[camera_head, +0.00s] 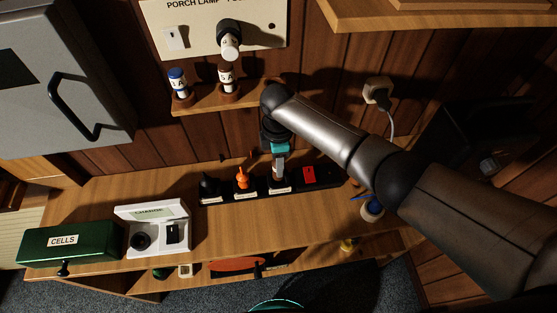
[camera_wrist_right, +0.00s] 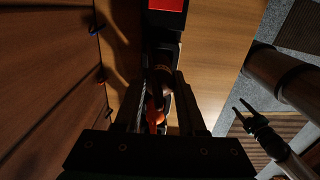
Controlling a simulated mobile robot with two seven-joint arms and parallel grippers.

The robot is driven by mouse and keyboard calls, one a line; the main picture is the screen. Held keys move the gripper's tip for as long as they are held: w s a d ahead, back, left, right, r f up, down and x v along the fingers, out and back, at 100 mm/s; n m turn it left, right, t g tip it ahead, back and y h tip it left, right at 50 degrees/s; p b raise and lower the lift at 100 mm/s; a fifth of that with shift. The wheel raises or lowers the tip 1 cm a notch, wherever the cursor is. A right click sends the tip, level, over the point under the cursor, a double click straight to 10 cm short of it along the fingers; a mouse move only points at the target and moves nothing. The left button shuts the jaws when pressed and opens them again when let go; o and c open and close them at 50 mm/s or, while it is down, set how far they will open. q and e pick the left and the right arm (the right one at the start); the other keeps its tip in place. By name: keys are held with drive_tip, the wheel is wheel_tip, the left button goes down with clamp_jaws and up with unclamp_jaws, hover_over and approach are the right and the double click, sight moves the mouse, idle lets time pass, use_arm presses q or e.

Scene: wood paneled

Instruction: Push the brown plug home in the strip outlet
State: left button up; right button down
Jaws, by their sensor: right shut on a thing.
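The black strip outlet (camera_head: 262,190) lies along the back of the wooden counter. A black plug (camera_head: 208,186) and an orange plug (camera_head: 242,178) stand in it at the left. My right gripper (camera_head: 279,172) reaches down over the strip, right of the orange plug. In the right wrist view the brown plug (camera_wrist_right: 162,74) sits between its fingers, which are shut on it; the orange plug (camera_wrist_right: 155,118) shows beyond. I cannot tell how deep the brown plug sits. My left gripper (camera_wrist_right: 243,114) shows only in the right wrist view, open and empty, away from the counter.
The strip's red switch (camera_head: 309,175) is close right of my right gripper. A small shelf (camera_head: 205,104) with two bottle-like items hangs above. A white box (camera_head: 155,238) and a green CELLS box (camera_head: 66,243) stand at the left. The counter's front middle is clear.

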drive_tip(key=shift+f+b, duration=1.6)
drive_tip(key=shift+f, duration=0.45)
drive_tip(key=shift+c, duration=2.1)
unclamp_jaws()
drive_tip(key=shift+r, duration=0.1)
wheel_tip(320, 180, up, 7)
drive_tip(key=shift+r+p, duration=0.15)
drive_tip(key=shift+p, duration=0.3)
